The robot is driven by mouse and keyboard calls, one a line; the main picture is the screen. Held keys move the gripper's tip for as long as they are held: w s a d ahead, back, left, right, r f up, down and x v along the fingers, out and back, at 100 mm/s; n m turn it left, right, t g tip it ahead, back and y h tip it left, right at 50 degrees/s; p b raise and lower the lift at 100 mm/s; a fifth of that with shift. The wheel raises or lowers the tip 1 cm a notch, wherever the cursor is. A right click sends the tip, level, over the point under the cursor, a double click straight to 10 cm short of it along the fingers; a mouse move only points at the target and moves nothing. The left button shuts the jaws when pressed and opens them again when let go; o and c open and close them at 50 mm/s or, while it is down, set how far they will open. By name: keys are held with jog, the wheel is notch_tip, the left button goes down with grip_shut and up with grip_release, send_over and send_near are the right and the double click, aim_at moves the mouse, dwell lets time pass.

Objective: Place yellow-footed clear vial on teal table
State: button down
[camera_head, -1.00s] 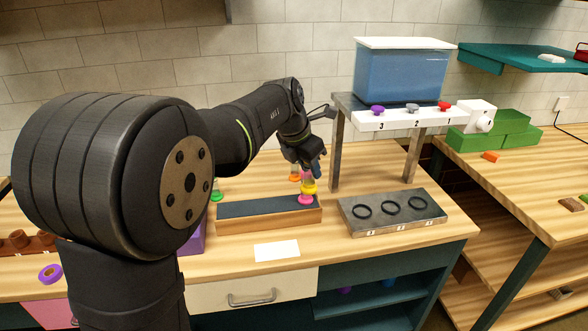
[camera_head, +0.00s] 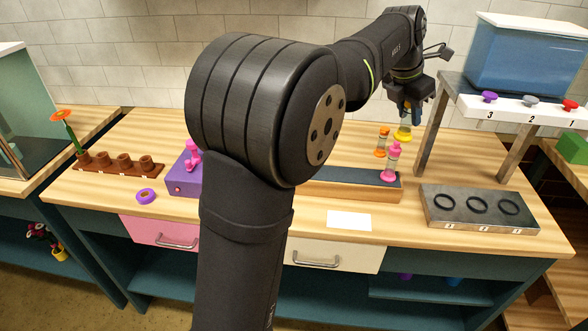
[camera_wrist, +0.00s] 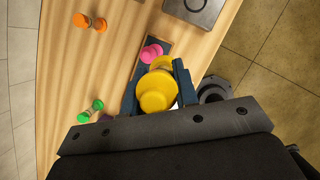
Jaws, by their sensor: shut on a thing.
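My gripper (camera_head: 408,108) is shut on the yellow-footed clear vial (camera_head: 403,134), above the bench behind the dark-topped wooden block (camera_head: 352,182). In the wrist view the vial's yellow end (camera_wrist: 155,95) sits between my gripper's fingers (camera_wrist: 157,88); the clear body is mostly hidden. A pink-footed vial (camera_head: 390,174) stands on the right end of the block, in front of the held vial. The bench top (camera_head: 300,228) is wood, over a teal frame (camera_head: 210,270). A table with a teal top cannot be made out in the current views.
An orange-footed vial (camera_head: 381,152) stands behind the block. A green-ended vial (camera_wrist: 90,112) shows in the wrist view. A grey ring tray (camera_head: 480,208) and a metal stand (camera_head: 460,90) with a blue tank (camera_head: 530,55) are to the right. A white card (camera_head: 349,220) lies in front.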

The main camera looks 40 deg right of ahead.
jog(key=w+d+n+t, duration=0.1)
jog(key=w+d+n, duration=0.2)
jog(key=w+d, duration=0.45)
notch_tip(320, 180, down, 11)
jog(key=w+a, duration=0.1)
jog(key=w, duration=0.1)
jog(key=shift+w+a+f, duration=0.15)
jog(key=shift+w+f, duration=5.45)
jog(key=shift+f, duration=0.05)
jog(key=shift+f, duration=0.15)
jog(key=c, duration=1.1)
grip_release()
